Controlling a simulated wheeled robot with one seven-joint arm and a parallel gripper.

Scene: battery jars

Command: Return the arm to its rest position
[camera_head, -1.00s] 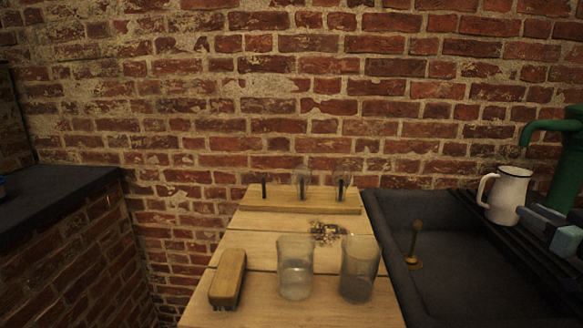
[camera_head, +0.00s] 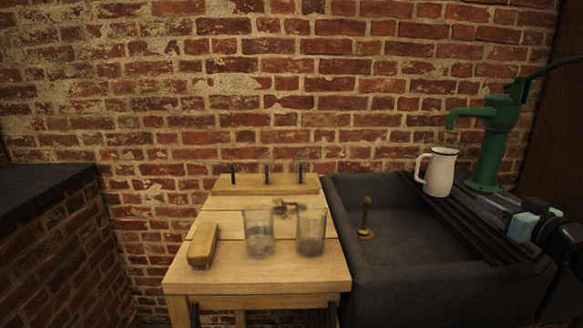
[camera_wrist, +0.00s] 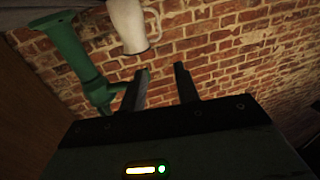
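My gripper (camera_head: 508,212) is at the right edge of the head view, low in front of the green pump and beside the black sink. Part of my arm behind it runs out of the picture. In the wrist view my gripper (camera_wrist: 161,70) has its two dark fingers apart with nothing between them. It is open and empty. That view is tilted, with the green pump (camera_wrist: 75,55) and the white jug (camera_wrist: 130,25) beyond the fingers.
The black sink (camera_head: 400,235) holds an upright brass piece (camera_head: 366,220).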

